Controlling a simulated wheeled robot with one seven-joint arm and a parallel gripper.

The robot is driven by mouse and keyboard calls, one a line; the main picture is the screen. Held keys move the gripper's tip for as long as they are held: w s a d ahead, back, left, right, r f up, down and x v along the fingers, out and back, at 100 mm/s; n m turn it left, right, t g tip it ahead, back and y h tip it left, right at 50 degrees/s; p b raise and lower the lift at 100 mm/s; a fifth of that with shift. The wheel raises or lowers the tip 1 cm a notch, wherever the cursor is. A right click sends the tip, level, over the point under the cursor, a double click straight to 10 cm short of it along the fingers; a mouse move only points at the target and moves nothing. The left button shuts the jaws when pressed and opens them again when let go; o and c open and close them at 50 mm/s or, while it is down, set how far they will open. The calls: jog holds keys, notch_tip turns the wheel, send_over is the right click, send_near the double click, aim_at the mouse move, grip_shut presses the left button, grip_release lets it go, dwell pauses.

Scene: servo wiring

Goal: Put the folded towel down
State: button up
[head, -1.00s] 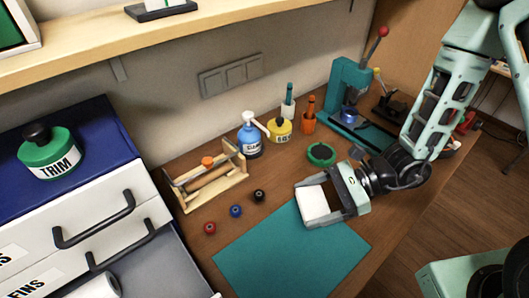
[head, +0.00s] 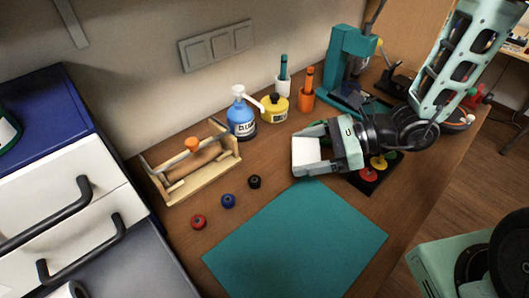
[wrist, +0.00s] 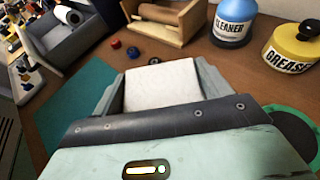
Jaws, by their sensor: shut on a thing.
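The folded towel is a white, flat block (head: 306,152) between the fingers of my gripper (head: 308,150). My gripper is shut on it. In the wrist view the towel (wrist: 161,86) fills the space between the two fingers. In the head view, my gripper is over the wooden table, just beyond the upper corner of the teal mat (head: 295,240). The towel's underside is hidden, so I cannot tell whether it touches the table.
A wooden roll holder (head: 190,170) and red, blue and black knobs (head: 228,201) lie to the left. The mat is bare.

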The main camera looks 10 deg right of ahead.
jog(key=p, duration=0.3)
send_over(265, 149)
jog(key=shift+s+r, duration=0.15)
jog(key=shift+s, duration=0.05)
notch_tip(265, 149, down, 3)
jog(key=shift+r, duration=0.15)
jog(key=shift+f+p, duration=0.55)
jog(key=shift+f, duration=1.45)
jog(key=shift+w+a+f, duration=0.1)
jog(key=shift+w+f, duration=0.1)
jog(key=shift+f, duration=0.05)
jog(key=shift+f, duration=0.1)
jog(key=shift+f, duration=0.15)
jog(key=o, duration=1)
